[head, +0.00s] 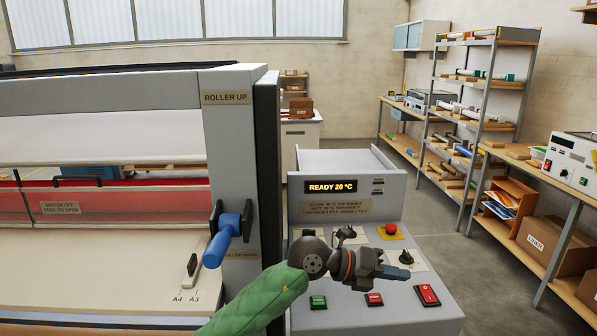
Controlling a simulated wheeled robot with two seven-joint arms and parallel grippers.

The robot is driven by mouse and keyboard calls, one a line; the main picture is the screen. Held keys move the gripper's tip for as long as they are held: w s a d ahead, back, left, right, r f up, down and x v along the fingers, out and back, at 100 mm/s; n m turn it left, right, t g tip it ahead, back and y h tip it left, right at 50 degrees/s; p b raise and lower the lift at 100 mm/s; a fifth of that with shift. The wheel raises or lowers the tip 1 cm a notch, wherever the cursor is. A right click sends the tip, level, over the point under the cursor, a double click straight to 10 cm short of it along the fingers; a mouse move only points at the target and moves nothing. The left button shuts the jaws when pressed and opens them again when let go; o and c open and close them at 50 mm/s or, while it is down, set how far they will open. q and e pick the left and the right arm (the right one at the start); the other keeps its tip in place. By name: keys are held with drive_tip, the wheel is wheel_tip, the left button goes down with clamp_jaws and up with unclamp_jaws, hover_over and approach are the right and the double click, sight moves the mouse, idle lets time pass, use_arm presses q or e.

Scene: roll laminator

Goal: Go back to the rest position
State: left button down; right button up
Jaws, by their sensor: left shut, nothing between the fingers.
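My left gripper (397,272) is in the head view, at the end of my green-sleeved arm that comes in from the lower left. It is shut and empty, over the sloping control panel (435,309) of the laminator. I cannot tell whether it touches the panel. The display (331,186) reads "READY 20 °C". A red mushroom button (391,229) and a black knob (404,257) show behind the gripper. Green and red switches lie in front of it. My right gripper is not in view.
The laminator body (230,150) fills the left, with a blue-handled lever (222,247) on its end post and a small A4/A3 slider (191,267). Shelves (470,90) with rolls and a side bench (560,184) stand at the right. Grey floor (500,275) is open between panel and bench.

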use_arm(q)
drive_tip(key=w+a+r+n+t+h, duration=0.1)
drive_tip(key=a+r+n+t+h, duration=0.3)
drive_tip(key=a+n+t, duration=1.35)
drive_tip(key=a+f+n+y, duration=1.7)
drive_tip(key=n+y, duration=0.2)
drive_tip(key=n, duration=0.1)
drive_tip(key=s+a+f+n+g+y, duration=0.1)
drive_tip(key=s+a+f+g, duration=0.2)
drive_tip(key=s+f, duration=0.35)
drive_tip(key=s+a+f+n+g+y, duration=0.1)
drive_tip(key=s+a+f+n+g, duration=0.2)
drive_tip(key=s+f, duration=0.4)
drive_tip(key=s+a+f+m+g+h, duration=0.1)
drive_tip(key=s+f+g, duration=0.35)
drive_tip(key=s, duration=0.35)
drive_tip(key=s+a+f+m+g+h, duration=0.1)
drive_tip(key=s+f+g, duration=0.35)
drive_tip(key=s, duration=0.35)
drive_tip(key=s+d+f, duration=0.2)
drive_tip(key=f, duration=1.5)
drive_tip(key=s+d+f+g, duration=0.1)
drive_tip(key=f, duration=1.7)
drive_tip(key=shift+s+d, duration=0.4)
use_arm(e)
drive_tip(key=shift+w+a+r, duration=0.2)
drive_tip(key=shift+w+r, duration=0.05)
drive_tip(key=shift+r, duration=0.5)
